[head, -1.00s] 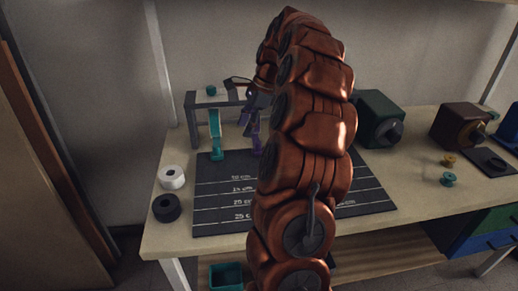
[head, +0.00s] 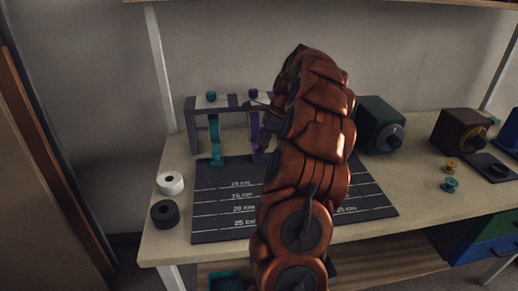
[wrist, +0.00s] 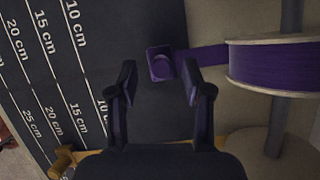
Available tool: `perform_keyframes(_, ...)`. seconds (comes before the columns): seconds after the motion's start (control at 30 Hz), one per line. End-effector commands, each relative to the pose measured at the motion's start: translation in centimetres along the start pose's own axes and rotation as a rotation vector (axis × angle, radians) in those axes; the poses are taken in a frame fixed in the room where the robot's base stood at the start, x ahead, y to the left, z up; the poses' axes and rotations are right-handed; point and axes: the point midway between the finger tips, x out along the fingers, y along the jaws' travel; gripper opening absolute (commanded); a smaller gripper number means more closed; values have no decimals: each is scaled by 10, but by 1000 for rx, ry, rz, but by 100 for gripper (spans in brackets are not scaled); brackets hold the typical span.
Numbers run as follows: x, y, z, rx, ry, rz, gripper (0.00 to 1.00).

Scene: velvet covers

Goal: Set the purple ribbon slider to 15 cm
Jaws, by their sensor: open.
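The purple ribbon (head: 256,135) hangs from the rack at the back of the dark measuring mat (head: 215,229). In the wrist view it runs from a purple spool (wrist: 270,66) to a square purple slider (wrist: 158,60) with a round knob. The slider lies at the mat's back edge, short of the 10 cm line. My gripper (wrist: 158,80) is open, with its two fingertips either side of and just short of the slider. I cannot tell whether they touch it. In the head view my arm hides much of my gripper and the mat's middle.
A teal ribbon (head: 215,140) hangs left of the purple one on the grey rack (head: 192,118). White (head: 171,183) and black (head: 165,212) rolls sit left of the mat. A green box (head: 378,122) and a brown box (head: 458,132) stand right. The mat's front left is clear.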

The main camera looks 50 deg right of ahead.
Motion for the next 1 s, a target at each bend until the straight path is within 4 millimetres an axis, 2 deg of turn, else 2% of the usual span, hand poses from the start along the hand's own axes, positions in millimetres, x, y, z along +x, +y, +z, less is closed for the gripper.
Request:
perform_keyframes(0.13, 15, -1, 0, 0, 0, -2, 50)
perform_keyframes(0.43, 19, -1, 0, -1, 0, -3, 50)
perform_keyframes(0.9, 19, -1, 0, -1, 0, -2, 2)
perform_keyframes(1.0, 19, -1, 0, -1, 0, -2, 0)
